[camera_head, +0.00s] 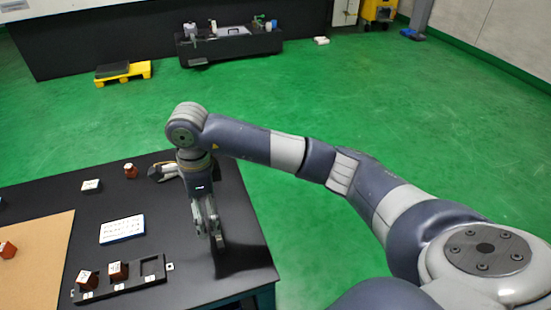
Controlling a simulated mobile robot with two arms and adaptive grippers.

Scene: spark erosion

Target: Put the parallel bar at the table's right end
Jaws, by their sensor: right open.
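My right gripper (209,222) points down over the right end of the black table (185,290), its fingers apart. A small grey piece (220,242) shows at the fingertips; I cannot tell whether it is the parallel bar or part of a finger. No other thing is clearly the parallel bar. A dark shadow lies on the table just right of the gripper. My left gripper is not in view.
A black rack (134,284) holds two red-brown blocks, with an empty slot at its right. A white-and-blue card (122,229), a white block (91,186), a red-brown piece (131,171) and a grey tool (163,172) lie behind. A tan board (40,270) is left.

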